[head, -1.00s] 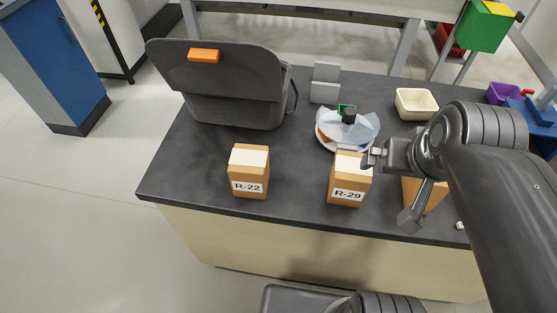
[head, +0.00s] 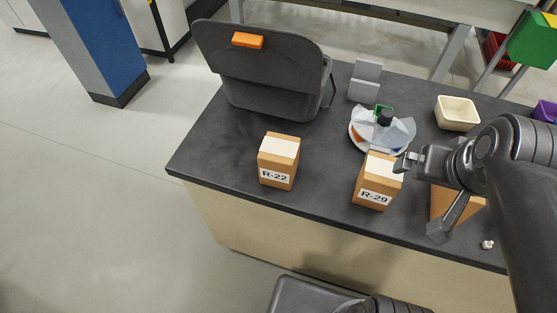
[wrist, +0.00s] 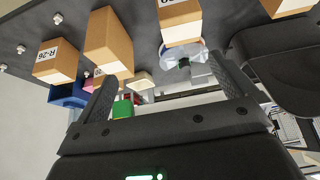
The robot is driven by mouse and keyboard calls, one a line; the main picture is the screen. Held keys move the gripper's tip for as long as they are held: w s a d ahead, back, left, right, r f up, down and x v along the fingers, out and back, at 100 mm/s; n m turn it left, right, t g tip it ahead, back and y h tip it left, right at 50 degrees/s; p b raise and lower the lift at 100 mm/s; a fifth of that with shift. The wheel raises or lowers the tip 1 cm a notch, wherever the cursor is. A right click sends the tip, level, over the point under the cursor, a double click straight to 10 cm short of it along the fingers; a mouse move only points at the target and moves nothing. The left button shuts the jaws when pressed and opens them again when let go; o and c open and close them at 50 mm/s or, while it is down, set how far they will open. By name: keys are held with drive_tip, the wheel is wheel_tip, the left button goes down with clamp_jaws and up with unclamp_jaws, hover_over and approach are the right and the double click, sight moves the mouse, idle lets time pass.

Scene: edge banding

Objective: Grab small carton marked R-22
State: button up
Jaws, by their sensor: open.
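The small carton marked R-22 (head: 278,162) stands upright on the dark tabletop (head: 225,150), left of centre in the head view, its label facing me. A similar carton marked R-29 (head: 377,182) stands to its right. My gripper (head: 424,197) is open and empty, beside and to the right of R-29, well apart from R-22. Its fingers partly cover another brown carton (head: 468,206). In the wrist view, a carton (wrist: 288,7) is cut off at the top right; its label is out of sight. A carton marked R-26 (wrist: 56,62) shows at left.
A dark grey bag-like case (head: 265,75) with an orange tab stands behind R-22. A plate with crumpled clear plastic (head: 385,130), grey blocks (head: 365,80) and a cream bin (head: 457,113) lie further back. Tabletop left of R-22 is clear.

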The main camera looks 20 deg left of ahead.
drive_tip(key=g, duration=0.6)
approach(279, 147)
drive_tip(key=shift+s+d+n, duration=0.1)
drive_tip(key=shift+d+n, duration=0.15)
drive_tip(key=shift+n, duration=0.05)
drive_tip(key=f, duration=1.1)
drive_tip(key=shift+a, duration=0.2)
drive_tip(key=shift+r, duration=0.1)
drive_tip(key=shift+c, duration=0.3)
drive_tip(key=c, duration=1.5)
